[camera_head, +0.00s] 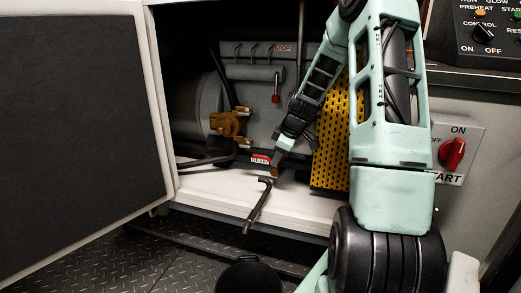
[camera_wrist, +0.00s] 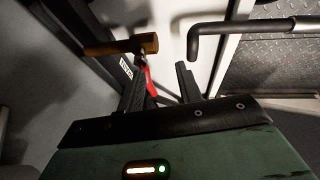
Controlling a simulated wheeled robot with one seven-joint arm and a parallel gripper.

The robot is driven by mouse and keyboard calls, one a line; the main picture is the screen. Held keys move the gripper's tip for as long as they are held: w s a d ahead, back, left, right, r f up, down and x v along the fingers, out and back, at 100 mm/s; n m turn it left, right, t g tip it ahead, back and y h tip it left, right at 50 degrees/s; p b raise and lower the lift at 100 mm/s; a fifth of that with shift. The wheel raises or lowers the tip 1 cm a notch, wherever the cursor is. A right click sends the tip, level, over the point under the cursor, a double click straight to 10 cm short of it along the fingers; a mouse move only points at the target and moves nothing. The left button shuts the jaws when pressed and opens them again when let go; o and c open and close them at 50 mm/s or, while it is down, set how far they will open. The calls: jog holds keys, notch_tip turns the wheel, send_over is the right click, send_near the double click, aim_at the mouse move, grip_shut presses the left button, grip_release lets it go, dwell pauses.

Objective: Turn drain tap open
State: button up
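The drain tap shows in the wrist view as a horizontal brass body (camera_wrist: 122,46) with a red lever (camera_wrist: 146,77) hanging from it. A small red-and-white label (camera_wrist: 126,68) sits beside it; the label (camera_head: 261,159) also shows in the head view. In the head view the tap's brass end (camera_head: 274,172) shows just below my gripper (camera_head: 280,158), and the lever is hidden there. In the wrist view my gripper (camera_wrist: 160,80) is open, its two dark fingers apart. The red lever reaches into the gap, close to the left finger. I cannot tell whether they touch.
A dark hooked bar (camera_head: 258,205) lies on the pale sill (camera_head: 210,187); it also shows in the wrist view (camera_wrist: 255,29), right of the fingers. A yellow perforated panel (camera_head: 330,160) stands right of my gripper. An open door (camera_head: 80,130) is at left, brass fittings (camera_head: 229,124) inside.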

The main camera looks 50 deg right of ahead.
aim_at(261, 156)
jog(key=w, duration=0.2)
jog(key=w+p, duration=0.1)
jog(key=w, duration=0.2)
jog(key=w+p, duration=0.1)
jog(key=w, duration=0.1)
jog(key=shift+w+d+f, duration=0.1)
jog(key=shift+w+f, duration=0.2)
jog(key=shift+f, duration=0.1)
jog(key=shift+w+f, duration=0.1)
jog(key=shift+f, duration=0.05)
grip_shut()
